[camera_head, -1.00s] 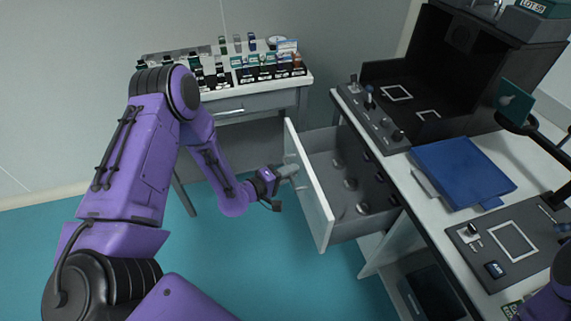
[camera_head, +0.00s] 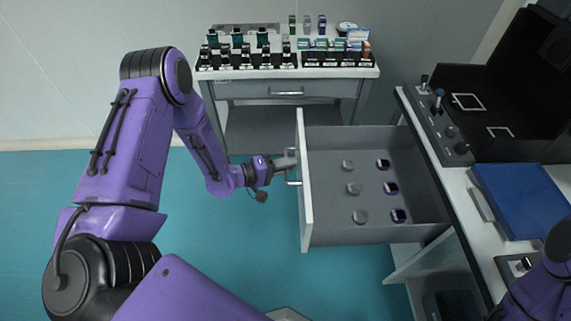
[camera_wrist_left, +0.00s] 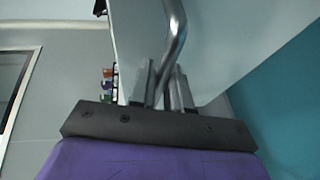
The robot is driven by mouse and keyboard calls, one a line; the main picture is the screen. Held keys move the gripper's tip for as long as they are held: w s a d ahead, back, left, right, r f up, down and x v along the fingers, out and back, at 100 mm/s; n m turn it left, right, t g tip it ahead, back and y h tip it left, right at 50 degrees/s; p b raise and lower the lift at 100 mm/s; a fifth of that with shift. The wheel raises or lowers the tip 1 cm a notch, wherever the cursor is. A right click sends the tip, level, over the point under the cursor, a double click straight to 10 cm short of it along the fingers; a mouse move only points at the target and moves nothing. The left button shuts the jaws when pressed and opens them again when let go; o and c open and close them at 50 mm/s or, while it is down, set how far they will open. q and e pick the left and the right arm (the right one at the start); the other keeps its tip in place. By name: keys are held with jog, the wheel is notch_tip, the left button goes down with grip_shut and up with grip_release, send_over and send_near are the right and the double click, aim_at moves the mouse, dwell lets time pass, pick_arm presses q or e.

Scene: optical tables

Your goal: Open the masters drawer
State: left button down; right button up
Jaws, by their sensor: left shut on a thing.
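The masters drawer (camera_head: 375,236) stands pulled out to the left from under the right-hand table in the head view. Its inside shows two rows of small round pieces, one row clear and one dark. My left gripper (camera_head: 289,164) is at the drawer's white front panel (camera_head: 305,205), shut on the metal handle (camera_head: 292,181). In the left wrist view the two fingers (camera_wrist_left: 163,88) close around the handle bar (camera_wrist_left: 175,40). My right gripper is out of view; only part of my right arm shows at the lower right.
A grey table (camera_head: 232,91) with bottles and small boxes stands at the back. The right-hand table (camera_head: 463,188) carries a black enclosure (camera_head: 500,110), a control panel and a blue tray (camera_head: 522,200). The teal floor left of the drawer is clear.

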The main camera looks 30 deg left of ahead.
pick_arm(q)
jog(key=shift+s+f, duration=0.1)
jog(key=c, duration=1.2)
grip_release()
jog(key=shift+o, duration=0.2)
jog(key=v, duration=1)
jog(key=shift+s+a+r, duration=0.15)
jog(key=shift+s+r, duration=0.05)
